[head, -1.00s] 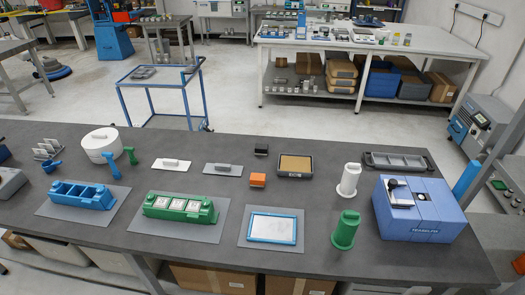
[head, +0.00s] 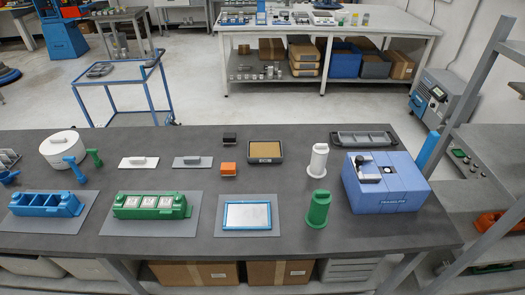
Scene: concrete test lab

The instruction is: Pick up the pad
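Which thing is the pad is not certain from the picture. A flat tan pad (head: 265,147) lies in a dark shallow tray (head: 265,160) near the back middle of the table. A white plate with a handle (head: 138,162) and a grey plate with a handle (head: 193,161) lie to its left, apart from each other. A blue-framed white panel (head: 247,215) lies on a grey mat in front. Neither of my grippers is in view.
The dark table (head: 285,190) also holds a green fixture (head: 150,206), a blue fixture (head: 46,204), an orange block (head: 228,168), a black block (head: 229,139), a white spool (head: 318,160), a green spool (head: 318,209) and a blue box (head: 387,186). A metal shelf frame (head: 470,105) stands at right.

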